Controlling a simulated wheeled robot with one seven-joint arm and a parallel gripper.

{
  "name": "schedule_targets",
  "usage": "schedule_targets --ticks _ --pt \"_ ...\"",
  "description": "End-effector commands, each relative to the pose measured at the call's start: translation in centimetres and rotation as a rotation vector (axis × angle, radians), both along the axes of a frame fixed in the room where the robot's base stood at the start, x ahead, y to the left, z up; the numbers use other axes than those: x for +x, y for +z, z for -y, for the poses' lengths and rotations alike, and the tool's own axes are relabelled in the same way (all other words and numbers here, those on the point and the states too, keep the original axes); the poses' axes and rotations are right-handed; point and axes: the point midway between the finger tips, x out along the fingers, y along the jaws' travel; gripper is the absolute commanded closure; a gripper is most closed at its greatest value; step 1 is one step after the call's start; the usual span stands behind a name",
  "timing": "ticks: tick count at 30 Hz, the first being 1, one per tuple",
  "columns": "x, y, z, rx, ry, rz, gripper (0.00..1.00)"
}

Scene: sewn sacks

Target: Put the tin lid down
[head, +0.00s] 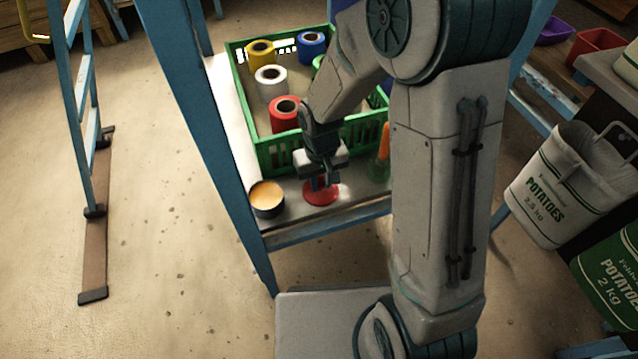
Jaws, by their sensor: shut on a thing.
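My gripper (320,182) points down over the front of the small table (296,228), in front of the green crate. It is shut on the red tin lid (321,196), a round disc directly under the fingers. The lid is at or very close to the tabletop; I cannot tell whether it touches. The open tin (267,199), dark-sided with orange-yellow contents, stands to the left of the lid near the table's front left corner.
The green crate (277,159) behind my gripper holds several thread spools, among them a red one (286,112) and a white one (271,82). A bottle with an orange top (384,142) stands to the right. Blue posts (205,120) flank the table. Potato sacks (545,190) are at right.

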Motion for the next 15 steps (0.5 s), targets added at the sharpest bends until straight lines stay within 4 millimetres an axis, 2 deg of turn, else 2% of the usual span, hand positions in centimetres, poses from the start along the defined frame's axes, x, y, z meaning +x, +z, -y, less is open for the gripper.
schedule_targets --ticks 11,12,14,15 --pt "-0.01 -0.5 -0.01 0.0 0.001 0.0 1.0" --pt "-0.01 -0.38 -0.01 0.0 0.001 0.0 0.72" --pt "-0.02 -0.35 -0.02 0.0 0.001 0.0 0.59" --pt "-0.02 -0.35 -0.02 0.0 0.001 0.0 0.59"
